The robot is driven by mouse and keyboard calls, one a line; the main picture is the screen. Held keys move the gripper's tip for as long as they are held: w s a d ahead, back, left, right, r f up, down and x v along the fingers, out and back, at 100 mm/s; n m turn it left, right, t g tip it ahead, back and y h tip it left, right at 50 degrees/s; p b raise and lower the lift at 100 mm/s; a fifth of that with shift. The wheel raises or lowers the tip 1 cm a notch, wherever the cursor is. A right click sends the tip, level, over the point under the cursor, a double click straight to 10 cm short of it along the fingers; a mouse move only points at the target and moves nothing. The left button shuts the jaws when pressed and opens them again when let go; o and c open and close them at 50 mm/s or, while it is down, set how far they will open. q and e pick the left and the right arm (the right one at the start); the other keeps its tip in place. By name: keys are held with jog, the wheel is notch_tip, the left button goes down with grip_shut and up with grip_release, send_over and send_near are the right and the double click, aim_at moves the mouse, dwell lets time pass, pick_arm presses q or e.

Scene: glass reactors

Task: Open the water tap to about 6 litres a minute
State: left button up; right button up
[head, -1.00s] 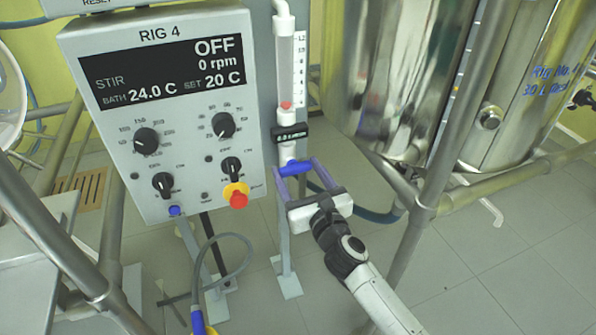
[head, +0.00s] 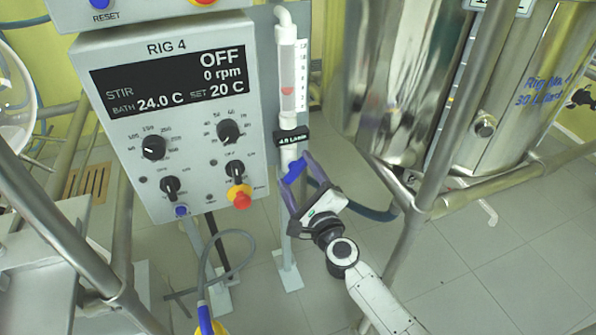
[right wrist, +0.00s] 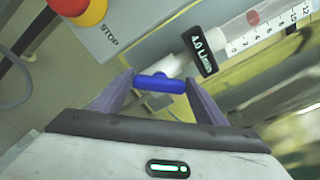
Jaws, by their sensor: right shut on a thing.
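The water tap's blue handle (head: 293,171) sits on the white pipe below the flow meter, and it also shows in the right wrist view (right wrist: 160,84). My right gripper (head: 297,164) is shut on the handle, one finger at each end; the handle is turned aslant in the head view. The black flow readout (head: 292,138) shows a little over 4 L/min; its last digit is hard to read. It also shows in the right wrist view (right wrist: 199,51). The red float (head: 287,91) stands partway up the clear tube beside the scale (head: 301,75). My left gripper is out of view.
The RIG 4 control box (head: 163,50), with knobs and a red stop button (head: 241,201), is close left of the tap. A steel vessel (head: 395,80) and frame pole (head: 432,190) stand to the right. A hose (head: 375,213) runs behind the gripper.

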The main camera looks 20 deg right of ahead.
jog(key=shift+n, duration=1.2)
jog(key=o, duration=1.1)
jog(key=shift+c, duration=0.2)
jog(key=s+p, duration=0.1)
jog(key=s, duration=0.9)
jog(key=shift+s+d, duration=0.15)
